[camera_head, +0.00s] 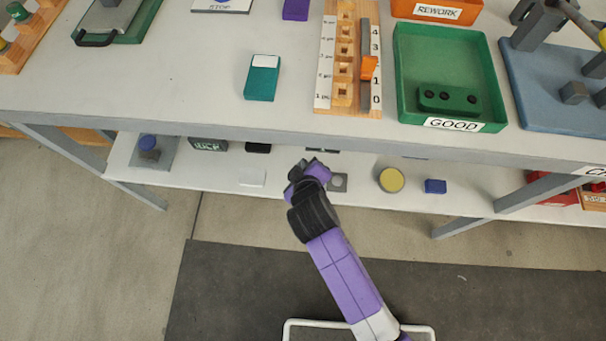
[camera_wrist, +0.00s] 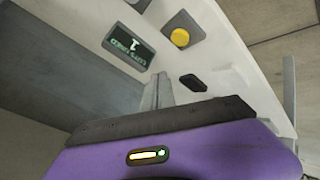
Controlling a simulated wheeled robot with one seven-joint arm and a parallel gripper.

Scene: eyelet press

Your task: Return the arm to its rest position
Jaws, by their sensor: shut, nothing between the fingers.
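My arm reaches up from the bottom of the head view, with purple and white links and a black joint. My gripper (camera_head: 310,170) is at its far end, in front of the lower shelf (camera_head: 290,190) and below the front edge of the worktable (camera_head: 215,100). In the wrist view the two grey fingers (camera_wrist: 158,90) are together with nothing between them. The fingertips are hard to make out in the head view.
A green GOOD tray (camera_head: 403,80) holds a dark green part with black dots. A wooden rack (camera_head: 325,70) and a teal box (camera_head: 262,78) stand beside it. The lower shelf carries a yellow disc (camera_head: 391,180) and blue block (camera_head: 435,186). The wrist view shows a display (camera_wrist: 128,46).

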